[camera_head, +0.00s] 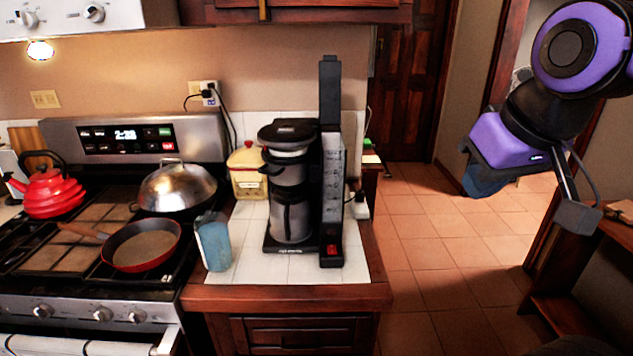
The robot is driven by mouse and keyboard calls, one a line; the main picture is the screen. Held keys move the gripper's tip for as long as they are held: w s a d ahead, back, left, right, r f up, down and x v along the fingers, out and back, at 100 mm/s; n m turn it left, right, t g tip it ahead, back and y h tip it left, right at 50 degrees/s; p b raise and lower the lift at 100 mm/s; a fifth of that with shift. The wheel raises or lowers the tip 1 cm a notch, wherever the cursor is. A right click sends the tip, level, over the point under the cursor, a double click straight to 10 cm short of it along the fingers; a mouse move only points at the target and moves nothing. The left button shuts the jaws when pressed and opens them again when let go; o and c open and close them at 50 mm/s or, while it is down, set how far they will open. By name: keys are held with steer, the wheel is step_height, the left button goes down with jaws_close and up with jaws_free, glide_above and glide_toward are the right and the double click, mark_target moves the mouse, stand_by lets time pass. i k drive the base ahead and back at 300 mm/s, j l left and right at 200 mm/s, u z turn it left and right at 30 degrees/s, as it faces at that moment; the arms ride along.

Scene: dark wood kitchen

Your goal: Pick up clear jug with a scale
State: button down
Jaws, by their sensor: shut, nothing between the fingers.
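A translucent bluish jug (213,243) stands upright on the white-tiled counter, near its front left corner beside the stove. It is small in the view, and I cannot make out scale marks on it. My gripper (487,183) is at the upper right, out over the tiled floor and well away from the jug. It is shut and empty.
A black coffee maker (290,190) with a tall marked column stands right of the jug. A cream canister (247,172) is behind. Left on the stove (88,318) are a frying pan (144,249), a domed lid (178,188) and a red kettle (50,193). Floor at right is clear.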

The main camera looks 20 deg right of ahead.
mark_target(211, 228)
steer(key=i+j+u, duration=0.2)
steer(key=j, duration=0.2)
steer(key=j+u, duration=0.25)
steer(key=j, duration=0.2)
steer(key=i+j+u, duration=0.2)
steer(key=j, duration=0.15)
